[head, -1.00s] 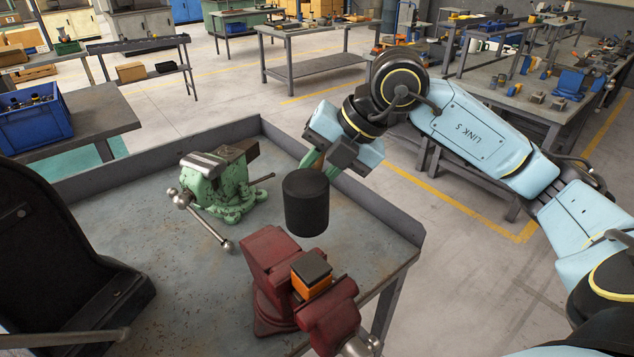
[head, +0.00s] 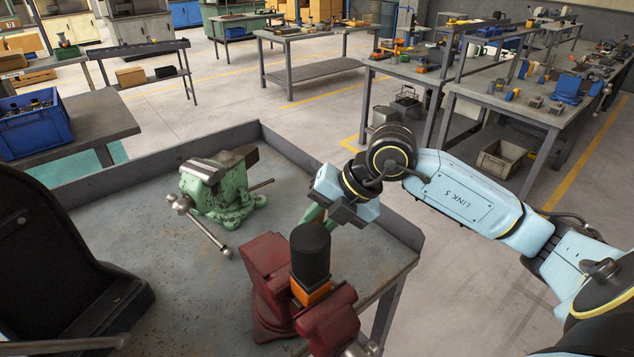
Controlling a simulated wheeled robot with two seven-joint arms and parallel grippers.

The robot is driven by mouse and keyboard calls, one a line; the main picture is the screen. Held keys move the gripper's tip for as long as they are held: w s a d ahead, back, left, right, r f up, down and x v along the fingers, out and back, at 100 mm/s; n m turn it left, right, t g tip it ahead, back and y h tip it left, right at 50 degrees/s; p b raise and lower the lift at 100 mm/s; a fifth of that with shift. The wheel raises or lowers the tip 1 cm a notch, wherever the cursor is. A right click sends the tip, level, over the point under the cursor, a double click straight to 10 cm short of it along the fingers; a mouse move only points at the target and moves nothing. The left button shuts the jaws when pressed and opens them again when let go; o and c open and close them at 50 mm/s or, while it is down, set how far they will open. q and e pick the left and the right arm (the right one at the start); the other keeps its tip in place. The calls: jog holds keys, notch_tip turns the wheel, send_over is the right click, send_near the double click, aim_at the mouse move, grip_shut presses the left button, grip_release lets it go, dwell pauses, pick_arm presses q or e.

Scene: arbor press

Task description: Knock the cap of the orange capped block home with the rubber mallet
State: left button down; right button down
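The orange capped block (head: 311,293) sits between the jaws of the red vise (head: 265,270). Its dark cap is hidden behind the mallet head. The rubber mallet's black cylindrical head (head: 310,254) is upright right over the block. It looks to be on the cap, but I cannot tell whether it touches. My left gripper is not in view.
A green vise (head: 225,185) stands on the grey workbench (head: 160,230), left of the red vise. A large black machine part (head: 60,250) fills the bench's left side. The bench has a raised rim (head: 330,185) at the back and right. Other tables stand farther off.

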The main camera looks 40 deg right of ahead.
aim_at(317, 218)
jog(key=shift+f, duration=0.4)
notch_tip(317, 218, up, 7)
jog(key=p, duration=0.5)
jog(key=shift+f, duration=0.15)
